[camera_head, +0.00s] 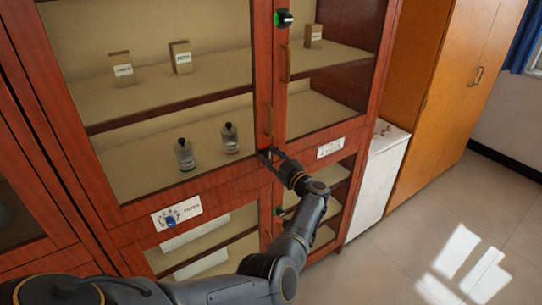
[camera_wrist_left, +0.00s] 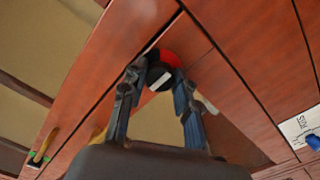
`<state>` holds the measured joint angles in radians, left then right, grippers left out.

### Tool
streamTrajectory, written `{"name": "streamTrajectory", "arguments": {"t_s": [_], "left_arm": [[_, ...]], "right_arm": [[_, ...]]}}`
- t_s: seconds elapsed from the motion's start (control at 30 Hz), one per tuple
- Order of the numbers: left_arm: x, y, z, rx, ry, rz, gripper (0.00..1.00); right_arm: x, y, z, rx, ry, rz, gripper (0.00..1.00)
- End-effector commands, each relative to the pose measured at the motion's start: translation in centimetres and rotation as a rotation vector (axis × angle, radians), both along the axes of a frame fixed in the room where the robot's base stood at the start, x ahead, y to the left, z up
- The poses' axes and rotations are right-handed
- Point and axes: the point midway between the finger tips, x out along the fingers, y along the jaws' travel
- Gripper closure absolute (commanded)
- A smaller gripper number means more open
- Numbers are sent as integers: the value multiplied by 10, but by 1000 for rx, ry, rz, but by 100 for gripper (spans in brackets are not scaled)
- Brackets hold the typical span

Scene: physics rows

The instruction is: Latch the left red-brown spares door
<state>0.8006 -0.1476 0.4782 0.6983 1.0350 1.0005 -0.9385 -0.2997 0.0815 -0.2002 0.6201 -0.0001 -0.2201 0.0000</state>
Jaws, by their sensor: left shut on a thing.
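The left red-brown door (camera_head: 188,187) has a glass pane and a wooden frame and looks closed, nearly flush with the cabinet. A round black latch knob with a white bar (camera_wrist_left: 160,78) sits at its lower right corner, with red (camera_wrist_left: 170,57) showing beside it. The red also shows in the head view (camera_head: 265,149). My left gripper (camera_head: 272,154) is shut on the knob; in the wrist view its fingers (camera_wrist_left: 158,88) stand on either side of it. The white bar lies diagonally. My right gripper is not in view.
A similar knob with green (camera_head: 283,19) is on the upper right door. Another green-marked knob (camera_head: 279,210) is below my gripper. A paper label with a blue knob (camera_head: 177,215) is below left. A white cabinet (camera_head: 375,185) stands at right; the floor beyond is clear.

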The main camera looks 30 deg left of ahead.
Motion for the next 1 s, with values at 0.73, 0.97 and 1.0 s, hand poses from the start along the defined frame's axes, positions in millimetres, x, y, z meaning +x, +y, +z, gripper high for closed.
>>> {"name": "streamTrajectory", "arguments": {"t_s": [0.73, 0.97, 1.0], "left_arm": [[0, 0, 2, 1, 0, 0, 47], [0, 0, 31, -1, -6, 3, 47], [0, -1, 40, -2, -8, 0, 47]], "right_arm": [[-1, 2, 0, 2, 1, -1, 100], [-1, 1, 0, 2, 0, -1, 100], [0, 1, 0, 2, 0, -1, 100]]}}
